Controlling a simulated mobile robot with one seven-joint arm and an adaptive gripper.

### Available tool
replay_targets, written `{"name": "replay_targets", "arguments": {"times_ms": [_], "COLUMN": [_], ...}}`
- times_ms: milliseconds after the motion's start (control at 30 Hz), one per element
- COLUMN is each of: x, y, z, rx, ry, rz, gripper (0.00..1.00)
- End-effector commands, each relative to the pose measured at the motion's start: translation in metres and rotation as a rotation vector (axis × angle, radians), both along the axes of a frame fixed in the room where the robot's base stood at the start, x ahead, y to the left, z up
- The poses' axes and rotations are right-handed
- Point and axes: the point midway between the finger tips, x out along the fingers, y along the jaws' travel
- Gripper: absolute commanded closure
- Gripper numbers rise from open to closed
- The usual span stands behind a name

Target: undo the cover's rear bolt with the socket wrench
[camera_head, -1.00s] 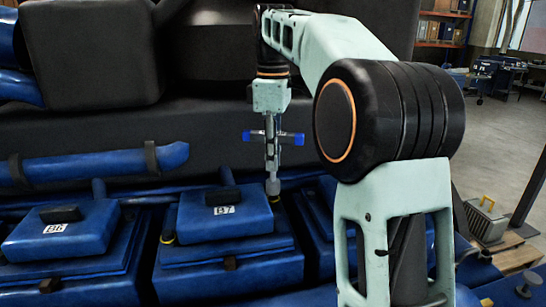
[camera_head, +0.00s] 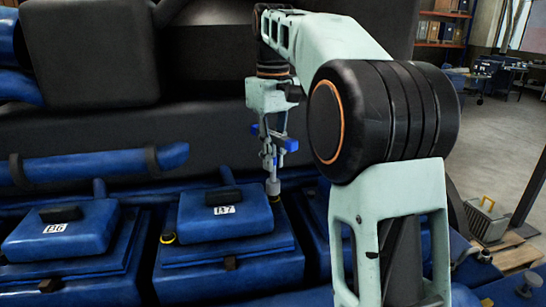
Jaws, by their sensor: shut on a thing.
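My gripper (camera_head: 270,150) is shut on the socket wrench (camera_head: 286,143), which has blue ends on its cross handle. The wrench points down, and its grey socket (camera_head: 273,187) is at the rear right corner of the blue cover marked B7 (camera_head: 226,222). A yellow ring (camera_head: 274,198) shows just under the socket. The rear bolt itself is hidden by the socket, and I cannot tell how deeply it sits. Another yellow-ringed bolt (camera_head: 167,238) is at the cover's left side.
A blue cover marked B6 (camera_head: 60,235) is to the left. A blue pipe (camera_head: 100,165) runs behind the covers, with dark engine bulk (camera_head: 200,130) beyond. A grey crate with a yellow handle (camera_head: 485,219) stands on a pallet at right. Open floor lies beyond.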

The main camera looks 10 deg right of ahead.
Motion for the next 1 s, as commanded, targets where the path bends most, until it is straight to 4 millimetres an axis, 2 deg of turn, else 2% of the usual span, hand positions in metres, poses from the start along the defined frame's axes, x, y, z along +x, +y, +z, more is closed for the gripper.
{"name": "replay_targets", "arguments": {"times_ms": [700,1000], "x": [-0.0003,-0.0003], "y": [0.0001,0.0004], "z": [0.0008,0.0008], "rx": [0.000,0.000], "ry": [-0.001,-0.001], "rz": [-0.458,-0.500], "gripper": [1.00,1.00]}}
